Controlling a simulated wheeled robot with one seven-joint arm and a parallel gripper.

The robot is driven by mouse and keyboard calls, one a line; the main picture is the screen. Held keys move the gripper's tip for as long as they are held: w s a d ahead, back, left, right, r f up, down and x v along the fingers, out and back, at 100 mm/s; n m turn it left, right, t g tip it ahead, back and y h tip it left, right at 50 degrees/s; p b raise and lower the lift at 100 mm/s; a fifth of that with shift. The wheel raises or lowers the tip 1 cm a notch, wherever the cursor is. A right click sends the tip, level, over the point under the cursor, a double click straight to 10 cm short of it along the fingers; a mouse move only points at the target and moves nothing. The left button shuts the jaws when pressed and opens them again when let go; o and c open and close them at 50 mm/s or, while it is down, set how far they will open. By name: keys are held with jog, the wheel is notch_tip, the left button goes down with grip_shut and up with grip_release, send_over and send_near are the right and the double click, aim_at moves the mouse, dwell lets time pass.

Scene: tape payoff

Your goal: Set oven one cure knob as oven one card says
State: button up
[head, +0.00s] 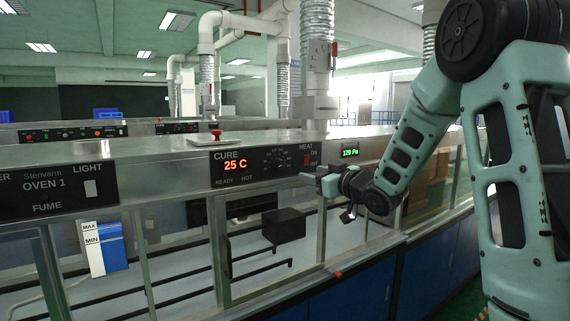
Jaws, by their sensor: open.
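The cure knob (281,160) is a small dark round knob with faint marks around it. It sits on the black CURE panel (225,178), right of a red display reading 25 C. Its exact setting is too small to read. READY and HOT labels are below the display. The OVEN 1 panel (42,190) is at the far left. I cannot make out an oven one card. My gripper (328,190) is open and empty, in front of the oven, right of and below the knob, apart from it. Its fingers are small and partly unclear.
A red HEAT switch (307,159) is right of the knob. A green display (349,152) reads about 120 Pa. A red button (217,135) stands on the top ledge. A blue and white MAX/MIN gauge (105,250) is at lower left. A black box (284,225) shows behind the glass.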

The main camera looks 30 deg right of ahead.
aim_at(282, 165)
jog(key=w+p, duration=0.1)
jog(key=w, duration=0.3)
jog(key=w+p, duration=0.2)
jog(key=w, duration=0.2)
jog(key=w+a+p, duration=0.1)
jog(key=w+p, duration=0.1)
jog(key=w, duration=0.2)
jog(key=shift+w+r, duration=0.1)
jog(key=shift+w, duration=0.2)
jog(key=shift+w+a, duration=0.15)
jog(key=shift+w, duration=0.4)
jog(key=c, duration=1)
